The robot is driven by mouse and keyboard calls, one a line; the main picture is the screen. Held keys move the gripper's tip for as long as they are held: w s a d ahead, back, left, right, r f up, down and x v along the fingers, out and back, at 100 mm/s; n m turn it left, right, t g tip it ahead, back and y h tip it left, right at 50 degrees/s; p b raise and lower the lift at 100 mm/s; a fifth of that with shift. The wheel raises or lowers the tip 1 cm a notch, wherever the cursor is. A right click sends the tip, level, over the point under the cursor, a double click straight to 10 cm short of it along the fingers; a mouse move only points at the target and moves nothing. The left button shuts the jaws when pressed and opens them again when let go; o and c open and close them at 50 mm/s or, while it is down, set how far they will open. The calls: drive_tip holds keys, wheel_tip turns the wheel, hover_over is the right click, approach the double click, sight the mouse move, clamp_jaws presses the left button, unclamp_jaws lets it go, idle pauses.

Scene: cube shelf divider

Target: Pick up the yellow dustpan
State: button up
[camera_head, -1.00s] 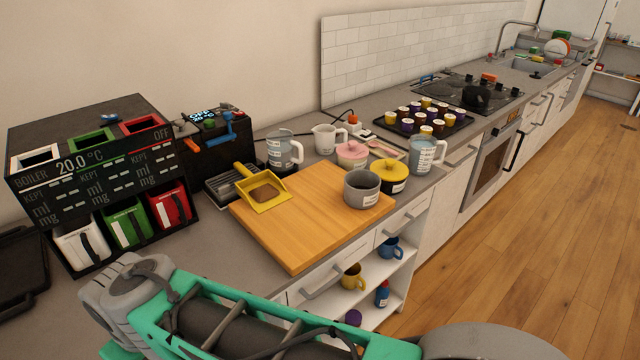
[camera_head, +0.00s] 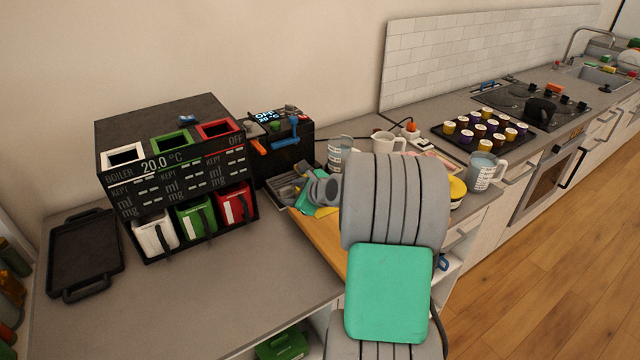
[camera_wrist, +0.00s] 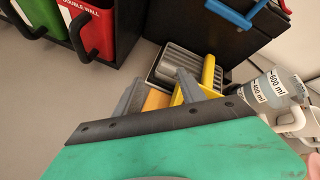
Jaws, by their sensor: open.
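The yellow dustpan (camera_wrist: 208,72) shows in the wrist view with its handle pointing up and away, to the right of my right fingertip. Its pan is partly hidden behind that finger and the green gripper body. In the head view only a small yellow patch of the dustpan (camera_head: 326,211) shows beside my gripper (camera_head: 318,192); my arm hides the rest. In the wrist view my gripper (camera_wrist: 158,88) is open with nothing between its fingers. It is over the wooden board (camera_head: 322,243), close to the dustpan.
A grey ridged tray (camera_wrist: 183,60) lies behind the dustpan. The black boiler rack (camera_head: 170,150) with coloured containers stands left, and a dark machine (camera_head: 282,150) with blue and orange handles behind. A measuring jug (camera_wrist: 265,90) is at right.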

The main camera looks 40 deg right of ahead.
drive_tip(key=d+m+t, duration=0.1)
drive_tip(key=d+m, duration=0.3)
drive_tip(key=d, duration=0.1)
drive_tip(key=d+m+t+h+p, duration=0.1)
drive_tip(key=d+m, duration=0.3)
drive_tip(key=shift+d+r+h, duration=0.15)
drive_tip(key=shift+d+h, duration=0.15)
drive_tip(key=shift+d, duration=0.05)
drive_tip(key=p+x, duration=0.1)
drive_tip(key=x, duration=0.5)
drive_tip(key=p+x, duration=0.2)
drive_tip(key=x, duration=0.4)
drive_tip(key=shift+d+r, duration=0.1)
clamp_jaws()
drive_tip(key=shift+r, duration=0.1)
